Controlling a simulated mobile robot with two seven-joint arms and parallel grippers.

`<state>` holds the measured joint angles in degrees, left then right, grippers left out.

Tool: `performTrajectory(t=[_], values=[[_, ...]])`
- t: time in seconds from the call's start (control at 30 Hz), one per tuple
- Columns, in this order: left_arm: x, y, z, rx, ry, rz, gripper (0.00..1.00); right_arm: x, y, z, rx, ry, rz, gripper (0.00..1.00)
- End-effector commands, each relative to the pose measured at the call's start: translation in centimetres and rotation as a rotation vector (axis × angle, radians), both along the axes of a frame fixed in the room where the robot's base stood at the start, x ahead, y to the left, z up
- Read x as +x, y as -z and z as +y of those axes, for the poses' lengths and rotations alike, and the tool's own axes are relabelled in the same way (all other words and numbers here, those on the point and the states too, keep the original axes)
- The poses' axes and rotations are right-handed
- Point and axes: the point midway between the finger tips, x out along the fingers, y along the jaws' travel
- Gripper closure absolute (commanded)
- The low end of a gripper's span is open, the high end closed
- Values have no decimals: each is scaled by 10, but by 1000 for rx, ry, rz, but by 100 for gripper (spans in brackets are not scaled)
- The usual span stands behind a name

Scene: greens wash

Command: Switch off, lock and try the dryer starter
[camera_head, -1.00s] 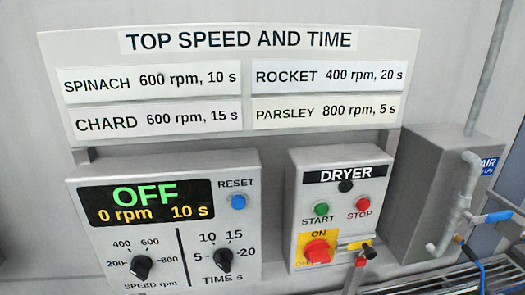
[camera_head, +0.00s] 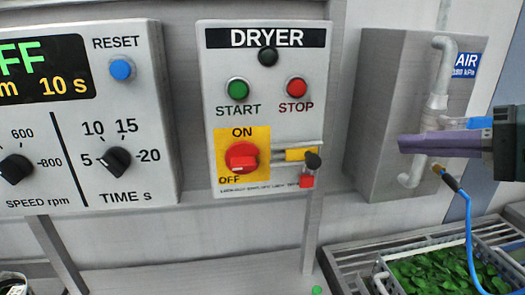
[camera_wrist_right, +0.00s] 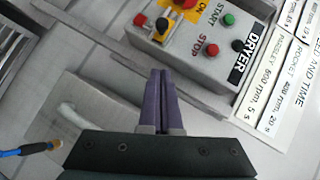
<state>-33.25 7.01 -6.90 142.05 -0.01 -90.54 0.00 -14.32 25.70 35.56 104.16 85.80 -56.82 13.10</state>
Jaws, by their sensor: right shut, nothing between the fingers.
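The dryer starter (camera_head: 265,95) is a grey box with a green START button (camera_head: 238,89), a red STOP button (camera_head: 296,88) and a dark round lamp (camera_head: 268,56). Its red rotary switch (camera_head: 241,155) sits on a yellow plate marked ON above and OFF at lower left; I cannot tell its exact setting. Right of it is a yellow bar (camera_head: 296,154) with a black knob (camera_head: 313,160). A small red padlock (camera_head: 307,181) hangs below. My right gripper (camera_head: 404,144), with purple fingers, is shut and empty, right of the starter. It also shows in the right wrist view (camera_wrist_right: 160,74). My left gripper is out of view.
The speed and time panel (camera_head: 145,105) is at left. A grey box (camera_head: 385,105) with a pipe (camera_head: 436,90) stands behind my right gripper. A blue hose (camera_head: 468,220) hangs over a crate of greens (camera_head: 378,278) at lower right.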

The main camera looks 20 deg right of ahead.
Motion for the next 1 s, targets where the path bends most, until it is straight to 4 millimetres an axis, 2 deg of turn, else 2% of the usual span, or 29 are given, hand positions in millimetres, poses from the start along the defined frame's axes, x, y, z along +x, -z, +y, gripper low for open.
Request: performTrajectory(t=[0.03,0.3,0.4,0.63,1.0], values=[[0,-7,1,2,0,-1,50,9,-2,4,3,-2,-1,100],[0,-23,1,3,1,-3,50,60,18,26,3,-2,-1,100],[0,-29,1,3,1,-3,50,74,25,36,4,-4,4,100],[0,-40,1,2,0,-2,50,80,39,60,-1,-4,3,100],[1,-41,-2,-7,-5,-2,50,82,44,64,-4,-4,3,100]])
